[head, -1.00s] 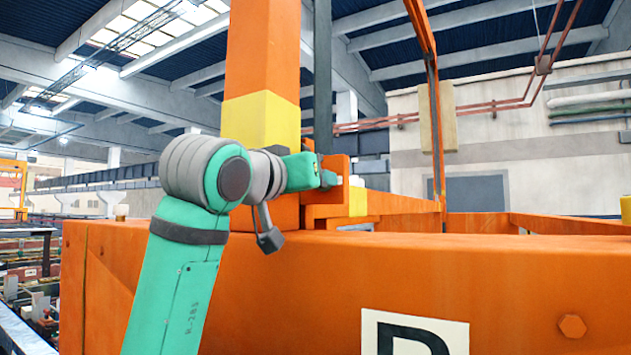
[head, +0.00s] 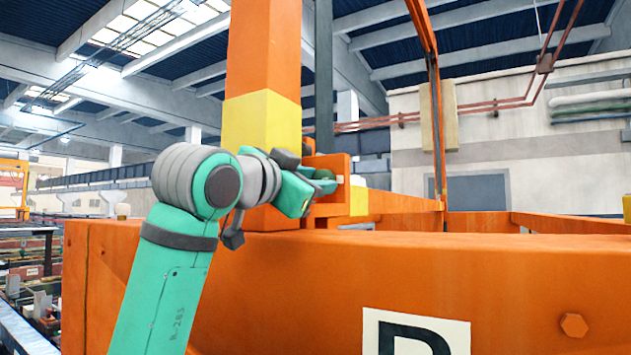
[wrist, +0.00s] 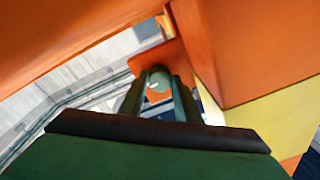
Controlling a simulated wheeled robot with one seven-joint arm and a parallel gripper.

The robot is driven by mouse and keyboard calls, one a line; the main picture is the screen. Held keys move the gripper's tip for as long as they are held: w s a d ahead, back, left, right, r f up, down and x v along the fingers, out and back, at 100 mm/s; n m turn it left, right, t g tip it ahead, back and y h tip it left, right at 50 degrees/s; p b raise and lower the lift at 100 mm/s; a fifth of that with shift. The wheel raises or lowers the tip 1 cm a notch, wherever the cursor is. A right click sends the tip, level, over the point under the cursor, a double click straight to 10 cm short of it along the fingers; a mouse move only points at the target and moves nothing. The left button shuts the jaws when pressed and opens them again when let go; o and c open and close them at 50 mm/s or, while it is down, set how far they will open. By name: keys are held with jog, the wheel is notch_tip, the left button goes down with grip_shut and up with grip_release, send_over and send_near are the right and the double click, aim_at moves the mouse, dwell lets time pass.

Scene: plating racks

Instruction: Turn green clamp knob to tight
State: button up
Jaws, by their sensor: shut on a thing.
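The green clamp knob (wrist: 159,79) shows in the wrist view between my two fingers, with a small white mark on its face. In the head view the dark green knob (head: 323,174) shows partly, beside the orange clamp bracket (head: 338,165). My gripper (head: 318,183) is shut on the knob and is tilted in the head view. Its fingers also show in the wrist view (wrist: 160,96), one on each side of the knob. The knob's far side and its shaft are hidden.
An orange post with a yellow band (head: 262,122) stands right behind my wrist. A large orange beam (head: 480,275) with a letter plate (head: 416,333) runs across the front, below the gripper. Open air lies above and left of my arm.

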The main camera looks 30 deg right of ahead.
jog(key=shift+r, duration=0.1)
dwell(0.4)
jog(key=o, duration=1.1)
jog(key=v, duration=1)
jog(key=shift+s+a, duration=0.2)
jog(key=shift+a, duration=0.15)
jog(key=shift+d, duration=0.1)
